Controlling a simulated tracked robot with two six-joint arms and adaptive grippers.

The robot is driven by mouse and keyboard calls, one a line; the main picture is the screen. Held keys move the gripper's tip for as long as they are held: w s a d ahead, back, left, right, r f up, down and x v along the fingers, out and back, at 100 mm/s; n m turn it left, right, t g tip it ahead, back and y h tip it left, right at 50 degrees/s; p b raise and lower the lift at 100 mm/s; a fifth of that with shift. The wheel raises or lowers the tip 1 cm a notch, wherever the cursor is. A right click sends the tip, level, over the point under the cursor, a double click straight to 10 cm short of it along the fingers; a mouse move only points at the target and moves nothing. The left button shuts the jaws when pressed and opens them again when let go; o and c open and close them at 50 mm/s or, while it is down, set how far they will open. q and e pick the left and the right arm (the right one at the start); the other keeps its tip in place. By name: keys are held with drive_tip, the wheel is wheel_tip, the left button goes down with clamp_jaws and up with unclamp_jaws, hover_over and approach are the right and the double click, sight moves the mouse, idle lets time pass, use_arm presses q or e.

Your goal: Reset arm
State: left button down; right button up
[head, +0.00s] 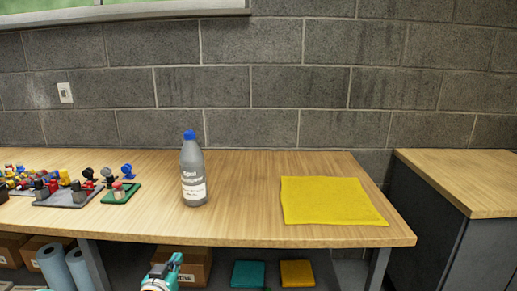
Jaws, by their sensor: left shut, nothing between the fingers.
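My left gripper (166,272) shows at the bottom edge, left of centre, as a small teal and white shape. It is shut and empty, below the table's front edge in the picture and in front of a cardboard box. Most of it and its arm are cut off by the frame. My right gripper is out of view.
On the wooden table (245,222) stand a grey blue-capped bottle (193,172), a flat yellow cloth (330,202) and, at left, several small coloured parts on a grey pad (66,198) and a green pad (112,198). Teal (248,274) and yellow (297,273) pads lie below.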

use_arm(q)
drive_tip(key=s+d+f+g, duration=0.15)
drive_tip(key=s+f, duration=0.25)
drive_tip(key=f, duration=0.4)
drive_tip(key=s+d+f+g+h, duration=0.1)
drive_tip(key=s+f+g, duration=0.2)
drive_tip(key=s+f, duration=0.35)
drive_tip(key=s+d+f+g, duration=0.2)
drive_tip(key=s+f+g, duration=0.1)
drive_tip(key=f, duration=0.6)
drive_tip(key=s+d+f+n+g+h, duration=0.1)
drive_tip(key=s+d+f+g, duration=0.1)
drive_tip(key=s+f, duration=0.3)
drive_tip(key=s+d+f+g, duration=0.1)
drive_tip(key=s+f+g, duration=0.1)
drive_tip(key=s, duration=0.5)
drive_tip(key=s+d+f+n+g+h, duration=0.15)
drive_tip(key=s+g, duration=0.25)
drive_tip(key=s, duration=0.6)
wheel_tip(320, 180, up, 20)
drive_tip(key=p, duration=2)
drive_tip(key=shift+w+d+r, duration=0.25)
drive_tip(key=shift+d, duration=0.05)
